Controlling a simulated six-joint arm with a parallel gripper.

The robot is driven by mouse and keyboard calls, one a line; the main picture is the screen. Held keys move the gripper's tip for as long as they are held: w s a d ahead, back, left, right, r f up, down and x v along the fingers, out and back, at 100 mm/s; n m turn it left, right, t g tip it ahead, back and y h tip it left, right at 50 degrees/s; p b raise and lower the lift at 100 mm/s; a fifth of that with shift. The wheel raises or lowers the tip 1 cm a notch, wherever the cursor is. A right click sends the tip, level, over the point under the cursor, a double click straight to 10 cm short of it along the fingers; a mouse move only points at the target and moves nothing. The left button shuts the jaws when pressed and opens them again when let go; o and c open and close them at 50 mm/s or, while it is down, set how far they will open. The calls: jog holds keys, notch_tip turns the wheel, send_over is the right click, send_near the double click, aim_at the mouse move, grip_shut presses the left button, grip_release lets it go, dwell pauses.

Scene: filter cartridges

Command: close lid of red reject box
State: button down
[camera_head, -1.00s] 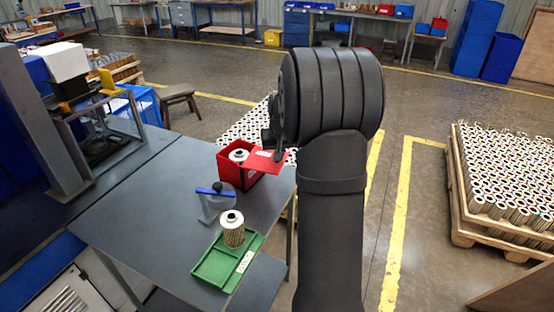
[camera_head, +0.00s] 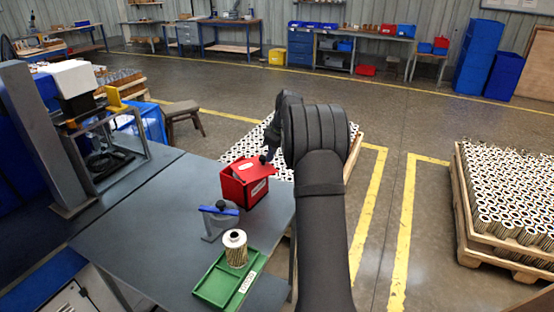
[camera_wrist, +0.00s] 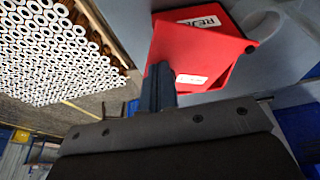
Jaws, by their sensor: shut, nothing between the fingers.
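The red reject box (camera_head: 243,190) stands on the grey table near its far right corner. My gripper (camera_head: 266,156) is at the far edge of the lid, partly hidden behind my wrist. In the wrist view, the shut, empty fingers (camera_wrist: 160,75) are beside the red box (camera_wrist: 200,48), very close to or touching its edge. White labels show on the red faces there.
A grey stand with a blue bar (camera_head: 218,210) is just in front of the box. A green tray (camera_head: 215,285) with a filter cartridge (camera_head: 235,249) is nearer. A pallet of cartridges (camera_head: 240,146) stands behind the table. The table's left part is clear.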

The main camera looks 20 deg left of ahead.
aim_at(257, 162)
jog(key=a+n, duration=0.2)
jog(key=a+n+g, duration=0.1)
jog(key=shift+w+a, duration=0.15)
jog(key=shift+w, duration=0.2)
jog(key=shift+a+n+g, duration=0.3)
jog(key=shift+a+n, duration=0.6)
jog(key=shift+d, duration=0.1)
jog(key=shift+w+d, duration=0.1)
jog(key=shift+d, duration=0.2)
jog(key=d+v, duration=0.2)
jog(key=v, duration=0.9)
jog(key=shift+w+d, duration=0.2)
jog(key=shift+w, duration=0.2)
jog(key=shift+f, duration=0.2)
